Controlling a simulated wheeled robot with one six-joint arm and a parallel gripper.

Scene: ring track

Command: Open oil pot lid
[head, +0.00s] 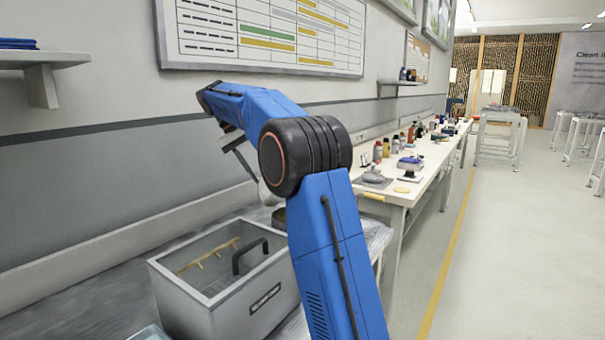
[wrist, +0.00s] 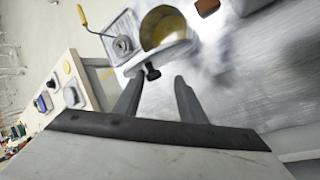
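The oil pot (wrist: 167,24) shows in the wrist view with its mouth uncovered and a yellowish inside. Its pale grey lid (wrist: 160,56) is tilted up at the pot's near rim, with a black knob (wrist: 152,73) facing my gripper (wrist: 158,80). My gripper's two fingers are apart, with the knob in the gap near their tips; I see no firm contact. In the head view my gripper (head: 236,146) is above the lid (head: 267,192), and the pot (head: 279,216) is mostly hidden behind my arm.
A grey box (head: 190,302) with a clear top and black handle stands in front of the pot. A square tray (wrist: 120,36) and a yellow-handled tool (wrist: 83,17) are beside the pot. A long white table (head: 400,197) with several bottles is beyond.

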